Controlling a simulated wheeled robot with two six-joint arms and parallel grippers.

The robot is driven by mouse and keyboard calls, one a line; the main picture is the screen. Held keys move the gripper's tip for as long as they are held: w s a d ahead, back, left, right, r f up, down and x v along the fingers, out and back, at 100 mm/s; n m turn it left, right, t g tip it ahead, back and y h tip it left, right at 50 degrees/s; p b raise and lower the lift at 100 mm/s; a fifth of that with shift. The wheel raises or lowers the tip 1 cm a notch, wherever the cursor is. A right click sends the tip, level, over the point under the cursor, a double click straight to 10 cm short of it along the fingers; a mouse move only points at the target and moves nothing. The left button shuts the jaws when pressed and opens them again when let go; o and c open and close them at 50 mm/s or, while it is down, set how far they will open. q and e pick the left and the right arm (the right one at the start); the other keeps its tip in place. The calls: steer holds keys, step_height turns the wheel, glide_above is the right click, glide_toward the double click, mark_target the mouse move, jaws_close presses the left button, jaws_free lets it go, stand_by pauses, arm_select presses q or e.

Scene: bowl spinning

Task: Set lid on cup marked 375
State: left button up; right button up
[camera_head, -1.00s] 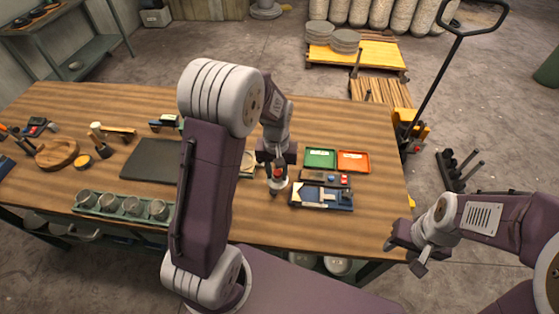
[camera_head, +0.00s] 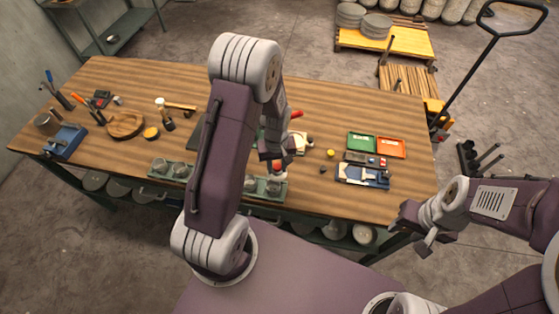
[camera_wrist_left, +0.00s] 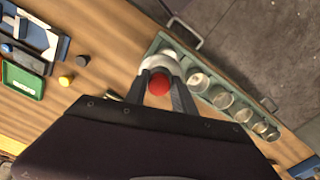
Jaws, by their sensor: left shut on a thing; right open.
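My left gripper (camera_head: 274,157) is shut on the red knob of a pale lid (camera_wrist_left: 157,63). In the left wrist view a row of several cups (camera_wrist_left: 221,98) stands in the tray (camera_wrist_left: 208,72), open side up. The lid covers the end of the row there, and I cannot tell whether it touches a cup. No 375 mark is readable. My right gripper (camera_head: 412,233) is open and empty off the table's front right edge.
Green (camera_head: 361,142) and orange (camera_head: 391,148) trays and a blue tool holder (camera_head: 362,176) are at the right. A wooden bowl (camera_head: 125,125), hammer and yellow disc lie at the left. My left arm hides the tray's middle.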

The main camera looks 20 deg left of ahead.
mark_target(273, 176)
arm_select(q)
steer(key=p, duration=0.1)
steer(key=r+p, duration=0.1)
steer(key=r+n+p, duration=0.1)
steer(key=shift+s+a+r, duration=0.2)
steer(key=shift+s+a, duration=0.1)
steer(key=shift+s+a+n, duration=0.2)
steer(key=shift+n, duration=0.1)
steer(key=shift+s+a+p, duration=0.15)
steer(key=shift+p, duration=0.15)
arm_select(e)
step_height(273, 176, up, 5)
arm_select(q)
steer(key=shift+f, duration=0.25)
steer(key=shift+f+b, duration=0.45)
steer(key=shift+b, duration=0.15)
step_height(273, 176, down, 5)
steer(key=b, duration=0.4)
steer(key=shift+f+b, duration=0.55)
steer(key=shift+b, duration=0.05)
arm_select(e)
step_height(273, 176, down, 6)
arm_select(q)
steer(key=shift+r, duration=0.1)
arm_select(e)
steer(key=shift+s, duration=0.1)
